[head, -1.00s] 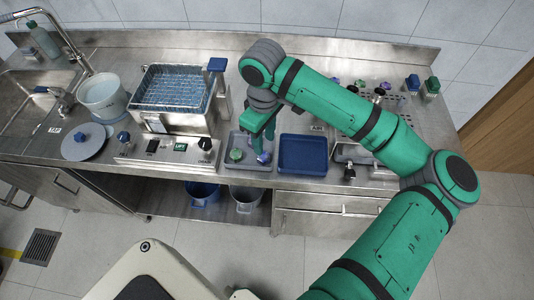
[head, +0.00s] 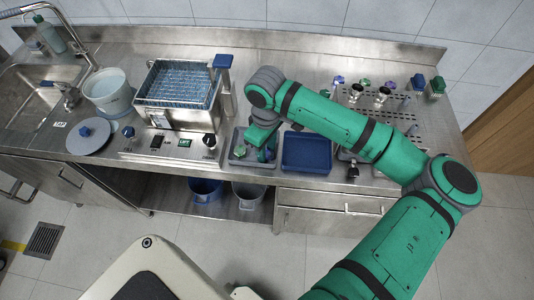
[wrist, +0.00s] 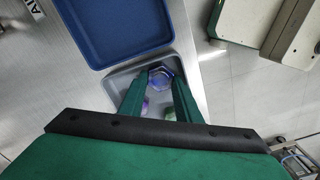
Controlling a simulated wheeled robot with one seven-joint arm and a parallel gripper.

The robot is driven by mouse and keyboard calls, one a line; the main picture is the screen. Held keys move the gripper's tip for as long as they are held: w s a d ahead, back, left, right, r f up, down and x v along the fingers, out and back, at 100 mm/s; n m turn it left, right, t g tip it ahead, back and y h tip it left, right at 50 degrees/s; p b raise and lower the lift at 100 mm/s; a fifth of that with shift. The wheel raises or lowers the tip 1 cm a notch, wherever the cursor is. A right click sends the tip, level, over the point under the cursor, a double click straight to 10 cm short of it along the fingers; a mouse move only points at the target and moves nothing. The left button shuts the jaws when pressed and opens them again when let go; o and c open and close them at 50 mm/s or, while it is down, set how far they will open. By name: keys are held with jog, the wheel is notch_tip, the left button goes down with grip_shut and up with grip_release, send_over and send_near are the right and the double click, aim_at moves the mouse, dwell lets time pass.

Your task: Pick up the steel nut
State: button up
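A bluish-grey six-sided piece (wrist: 161,77), which looks like the steel nut, lies at one end of a grey tray (wrist: 189,68) in the wrist view. My gripper (wrist: 160,84) is over this tray, its two green fingers apart on either side of the piece. I cannot tell whether they touch it. In the head view my gripper (head: 264,152) reaches down at the grey tray (head: 236,161), and the fingers and wrist hide much of the tray. A green piece (head: 239,151) is in the tray, left of the gripper.
A blue tray (head: 305,170) stands just right of the grey one. A wire basket (head: 146,78) on a steel bath and a control panel (head: 172,150) are to the left. Valves and a perforated plate (head: 428,110) are to the right. The bench's front edge is close.

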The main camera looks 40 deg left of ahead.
jog(key=c, duration=0.3)
jog(key=shift+r, duration=0.1)
jog(key=shift+c, duration=0.2)
jog(key=shift+r, duration=0.6)
jog(key=s+a+r, duration=0.2)
jog(key=s+r, duration=0.9)
jog(key=s, duration=0.3)
jog(key=shift+a+r, duration=0.3)
jog(key=shift+a, duration=0.05)
